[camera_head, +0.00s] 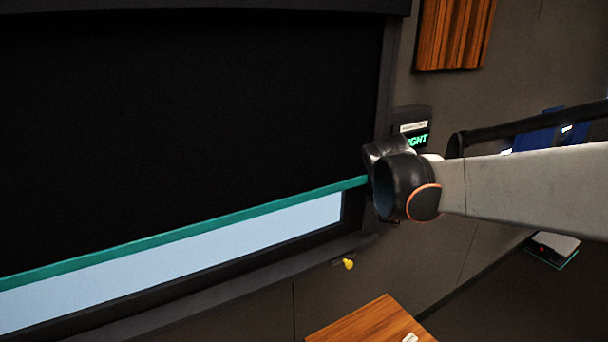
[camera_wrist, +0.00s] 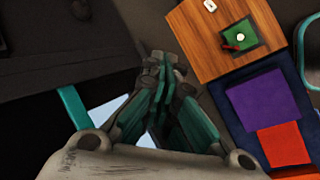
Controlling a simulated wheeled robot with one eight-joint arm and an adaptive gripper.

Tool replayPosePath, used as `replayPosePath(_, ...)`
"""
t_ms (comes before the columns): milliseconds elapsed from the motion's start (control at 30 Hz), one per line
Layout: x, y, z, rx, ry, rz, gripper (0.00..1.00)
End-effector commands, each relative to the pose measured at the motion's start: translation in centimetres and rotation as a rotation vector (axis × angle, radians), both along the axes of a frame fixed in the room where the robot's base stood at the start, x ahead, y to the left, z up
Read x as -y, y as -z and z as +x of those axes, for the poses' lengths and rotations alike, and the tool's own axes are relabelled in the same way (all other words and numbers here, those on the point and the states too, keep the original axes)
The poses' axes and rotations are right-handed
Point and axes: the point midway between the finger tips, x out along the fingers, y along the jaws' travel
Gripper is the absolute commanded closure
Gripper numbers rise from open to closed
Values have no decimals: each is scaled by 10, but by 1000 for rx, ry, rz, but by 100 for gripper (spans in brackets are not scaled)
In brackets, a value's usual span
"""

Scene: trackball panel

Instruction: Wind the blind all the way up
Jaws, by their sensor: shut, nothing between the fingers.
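The black blind (camera_head: 190,110) covers most of the window in the head view. Its teal bottom bar (camera_head: 200,228) slants across, with a strip of pale blue window (camera_head: 240,235) showing below it. A wall panel (camera_head: 412,127) with a green-lit display, its text partly cut off by my arm, is at the right of the window. Any control below the display is hidden. In the wrist view my gripper (camera_wrist: 163,72) has its fingers together with nothing between them. The teal bar (camera_wrist: 72,105) also shows left of it. In the head view my wrist hides the fingers.
A small yellow knob (camera_head: 348,264) sticks out below the window sill. A wooden table (camera_head: 370,325) stands below; in the wrist view it bears a green mat (camera_wrist: 240,28). Purple (camera_wrist: 262,105) and orange (camera_wrist: 283,143) flat things lie beside it. A wooden slatted panel (camera_head: 455,32) hangs upper right.

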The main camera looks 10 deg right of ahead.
Motion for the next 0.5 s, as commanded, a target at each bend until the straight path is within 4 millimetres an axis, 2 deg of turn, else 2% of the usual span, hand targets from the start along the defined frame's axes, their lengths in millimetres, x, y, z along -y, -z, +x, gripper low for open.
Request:
replayPosePath(33,8,-3,15,-27,-32,-37,100)
replayPosePath(233,41,3,62,-157,-187,-198,100)
replayPosePath(500,87,26,118,-356,-390,-394,100)
